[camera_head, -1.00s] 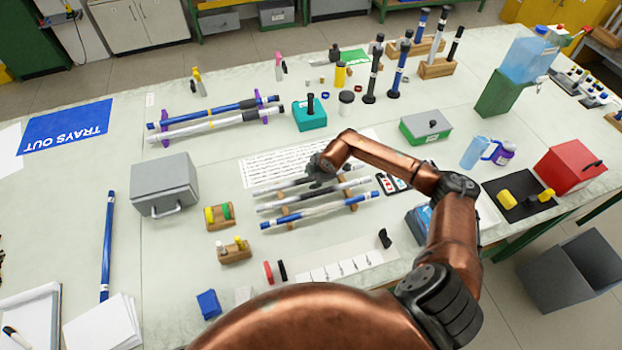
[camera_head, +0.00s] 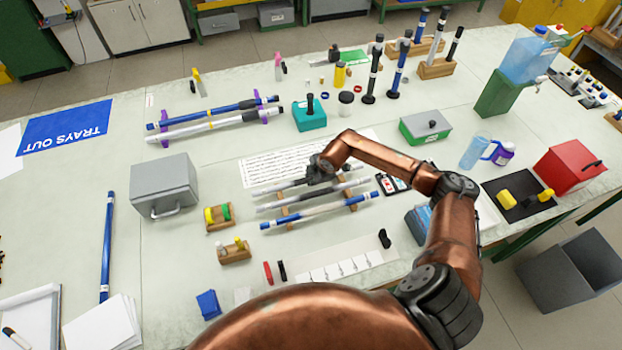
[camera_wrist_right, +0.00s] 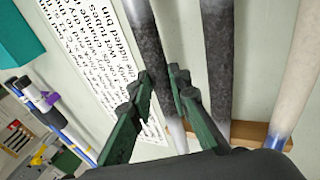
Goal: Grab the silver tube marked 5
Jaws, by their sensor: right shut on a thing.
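Three tubes lie side by side on a low wooden rack (camera_head: 352,207). The far one, a silver tube (camera_head: 266,189) with a dark grey middle, also shows in the right wrist view (camera_wrist_right: 146,25). My right gripper (camera_head: 320,180) is shut on this tube; in the wrist view its green fingers (camera_wrist_right: 163,88) stand on both sides of the dark section. The middle tube, silver and dark (camera_head: 268,208), lies beside it, apart from the fingers. The near tube is white and blue (camera_head: 320,212). I cannot read a number 5 on any tube. My left gripper is out of view.
A printed sheet (camera_head: 262,171) lies behind the rack. A second rack with purple ends (camera_head: 265,116) holds a blue and a white tube farther back. A grey box (camera_head: 165,185) stands to the left, a green-grey box (camera_head: 425,127) to the right.

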